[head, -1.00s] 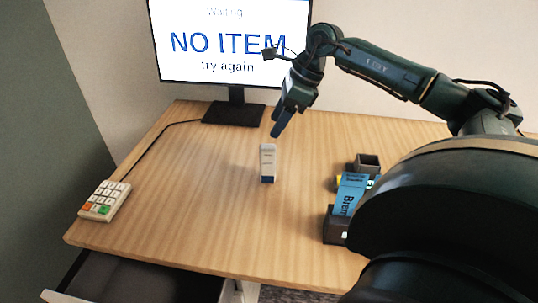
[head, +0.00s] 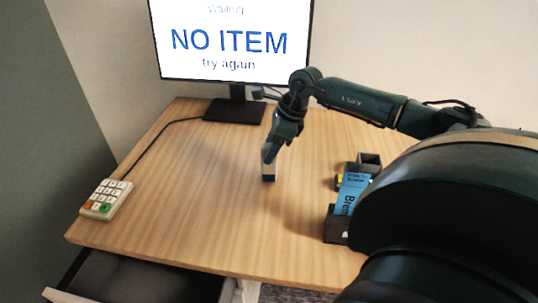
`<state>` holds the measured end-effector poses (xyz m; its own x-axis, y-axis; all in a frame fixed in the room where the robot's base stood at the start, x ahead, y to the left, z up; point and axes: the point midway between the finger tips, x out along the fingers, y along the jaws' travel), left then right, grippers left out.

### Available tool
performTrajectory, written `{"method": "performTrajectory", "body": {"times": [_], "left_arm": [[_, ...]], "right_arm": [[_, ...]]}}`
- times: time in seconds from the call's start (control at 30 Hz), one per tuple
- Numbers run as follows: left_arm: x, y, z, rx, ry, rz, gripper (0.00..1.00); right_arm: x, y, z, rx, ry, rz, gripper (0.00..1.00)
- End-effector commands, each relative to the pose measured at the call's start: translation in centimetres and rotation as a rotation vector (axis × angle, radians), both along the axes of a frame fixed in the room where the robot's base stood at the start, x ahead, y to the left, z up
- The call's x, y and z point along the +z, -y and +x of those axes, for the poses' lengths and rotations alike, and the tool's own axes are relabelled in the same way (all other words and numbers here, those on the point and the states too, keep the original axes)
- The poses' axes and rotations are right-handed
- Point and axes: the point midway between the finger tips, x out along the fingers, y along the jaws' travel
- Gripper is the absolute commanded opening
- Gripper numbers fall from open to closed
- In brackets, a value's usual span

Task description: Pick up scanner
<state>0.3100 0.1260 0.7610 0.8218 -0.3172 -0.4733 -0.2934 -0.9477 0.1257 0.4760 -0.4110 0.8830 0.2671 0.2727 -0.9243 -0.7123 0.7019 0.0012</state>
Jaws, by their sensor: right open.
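My left gripper is not in view.
A keypad (head: 106,198) lies at the table's left edge. A monitor (head: 230,40) reading "NO ITEM try again" stands at the back. A dark holder (head: 336,228) with blue packets (head: 350,190) stands to the right. An open drawer (head: 140,282) is at the front left.

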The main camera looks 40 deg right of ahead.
Motion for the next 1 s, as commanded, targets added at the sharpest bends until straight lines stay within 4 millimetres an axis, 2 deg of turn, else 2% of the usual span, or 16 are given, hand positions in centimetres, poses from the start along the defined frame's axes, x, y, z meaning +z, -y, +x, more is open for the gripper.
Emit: {"method": "performTrajectory", "body": {"times": [0.13,0.37,1.0], "left_arm": [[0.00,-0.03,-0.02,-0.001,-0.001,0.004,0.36],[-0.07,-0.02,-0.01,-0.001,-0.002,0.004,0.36],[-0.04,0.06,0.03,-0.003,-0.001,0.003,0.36]], "right_arm": [[-1.23,-0.49,0.37,0.001,0.000,0.001,0.56],[-1.40,-0.49,0.41,0.002,0.001,0.000,0.56],[-1.34,-0.48,0.40,0.001,0.001,0.000,0.05]]}}
